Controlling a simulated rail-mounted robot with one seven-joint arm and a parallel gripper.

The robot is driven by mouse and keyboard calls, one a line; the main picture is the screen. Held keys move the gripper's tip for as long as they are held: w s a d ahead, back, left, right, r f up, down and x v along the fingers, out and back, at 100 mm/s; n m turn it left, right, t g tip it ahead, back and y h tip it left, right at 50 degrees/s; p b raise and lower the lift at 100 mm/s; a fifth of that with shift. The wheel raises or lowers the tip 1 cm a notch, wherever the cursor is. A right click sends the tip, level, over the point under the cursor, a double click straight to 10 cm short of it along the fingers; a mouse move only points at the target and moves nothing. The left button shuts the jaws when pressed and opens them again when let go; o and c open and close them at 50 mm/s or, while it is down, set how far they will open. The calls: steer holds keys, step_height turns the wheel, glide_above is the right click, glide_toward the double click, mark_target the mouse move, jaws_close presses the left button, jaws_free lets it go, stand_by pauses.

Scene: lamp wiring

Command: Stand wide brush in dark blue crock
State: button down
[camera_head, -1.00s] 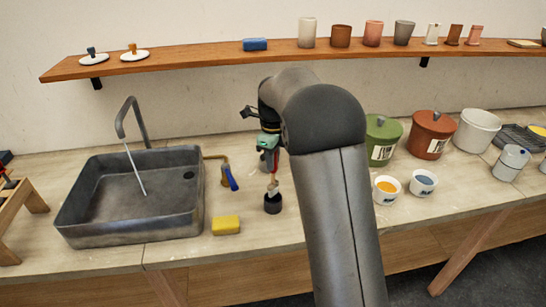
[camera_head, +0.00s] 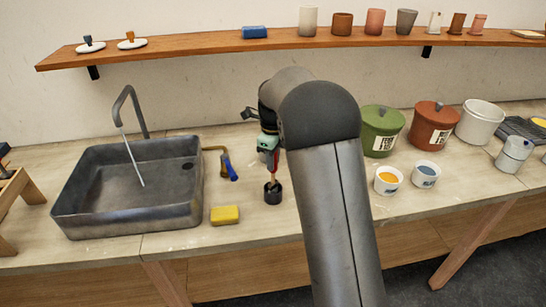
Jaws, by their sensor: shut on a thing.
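The dark crock (camera_head: 273,195), almost black in this light, stands on the wooden counter to the right of the sink. My gripper (camera_head: 270,161) points down just above it, shut on a slim brush (camera_head: 273,182) with a tan and reddish part showing. The brush is roughly upright, and its lower end is at or inside the crock's mouth. The crock's wall hides that end, so I cannot tell whether it touches the bottom. The fingers are small and partly hidden by the arm.
A roller with a blue handle (camera_head: 229,167) and a yellow sponge (camera_head: 225,215) lie left of the crock, near the sink (camera_head: 75,208). Paint cups (camera_head: 388,180) and green (camera_head: 381,132) and rust-red (camera_head: 432,128) lidded pots stand to the right. A shelf (camera_head: 200,45) runs above.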

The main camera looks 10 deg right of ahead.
steer(key=shift+f+b, duration=0.3)
steer(key=shift+f, duration=0.4)
stand_by(0.5)
steer(key=c, duration=1.1)
jaws_free()
step_height(320, 180, up, 17)
steer(key=b, duration=0.1)
steer(key=s+f+n, duration=0.5)
steer(key=s+n, duration=0.3)
steer(key=s, duration=0.3)
steer(key=s+f+n, duration=0.5)
steer(key=s+n, duration=0.4)
steer(key=s, duration=0.3)
steer(key=s+f+n, duration=0.5)
steer(key=s+n, duration=0.3)
steer(key=s, duration=0.4)
steer(key=shift+s+t, duration=0.15)
steer(key=shift+t, duration=0.25)
